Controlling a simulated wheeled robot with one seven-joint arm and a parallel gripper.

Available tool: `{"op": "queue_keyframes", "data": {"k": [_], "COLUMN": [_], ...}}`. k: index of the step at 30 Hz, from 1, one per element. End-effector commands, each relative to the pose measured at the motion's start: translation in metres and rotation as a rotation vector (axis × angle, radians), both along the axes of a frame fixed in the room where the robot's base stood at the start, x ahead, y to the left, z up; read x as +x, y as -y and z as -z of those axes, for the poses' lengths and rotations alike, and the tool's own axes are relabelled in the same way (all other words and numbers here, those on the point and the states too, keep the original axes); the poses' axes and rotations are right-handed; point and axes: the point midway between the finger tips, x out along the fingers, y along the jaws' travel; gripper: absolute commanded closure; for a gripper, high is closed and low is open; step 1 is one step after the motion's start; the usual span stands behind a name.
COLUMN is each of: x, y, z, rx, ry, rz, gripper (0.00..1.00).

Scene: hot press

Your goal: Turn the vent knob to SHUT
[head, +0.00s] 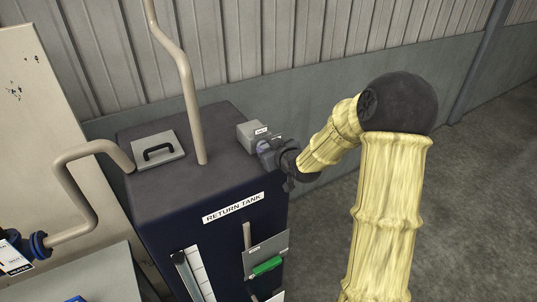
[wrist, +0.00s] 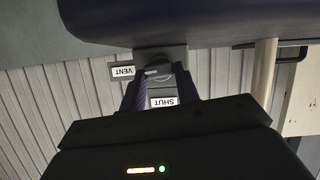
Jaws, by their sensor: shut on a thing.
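The vent knob (wrist: 158,71) shows in the wrist view as a small grey shape between my fingertips. My gripper (wrist: 160,78) is shut on it, one dark purple finger on each side. A VENT label (wrist: 122,71) is left of the knob and a SHUT label (wrist: 165,102) is below it; both read upside down. In the head view my gripper (head: 265,147) reaches the front right of a grey box (head: 249,134) on the tank top. There the knob is hidden by the gripper. I cannot tell which label the knob points to.
The dark blue return tank (head: 170,222) carries a beige pipe (head: 187,95) and a grey lid with a black handle (head: 158,159). A green-handled plate (head: 266,264) is on its front. A corrugated wall (head: 250,50) stands behind; open floor (head: 490,190) lies right.

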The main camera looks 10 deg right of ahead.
Motion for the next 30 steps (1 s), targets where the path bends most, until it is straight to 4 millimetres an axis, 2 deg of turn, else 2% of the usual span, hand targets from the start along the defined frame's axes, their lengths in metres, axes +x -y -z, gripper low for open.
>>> {"op": "queue_keyframes", "data": {"k": [1, 30], "x": [0.0004, -0.0019], "y": [-0.0012, -0.0078], "z": [0.0048, 0.0087], "rx": [-0.023, -0.492], "ry": [0.013, 0.168], "rz": [-0.001, -0.001], "gripper": [0.91, 0.91]}}
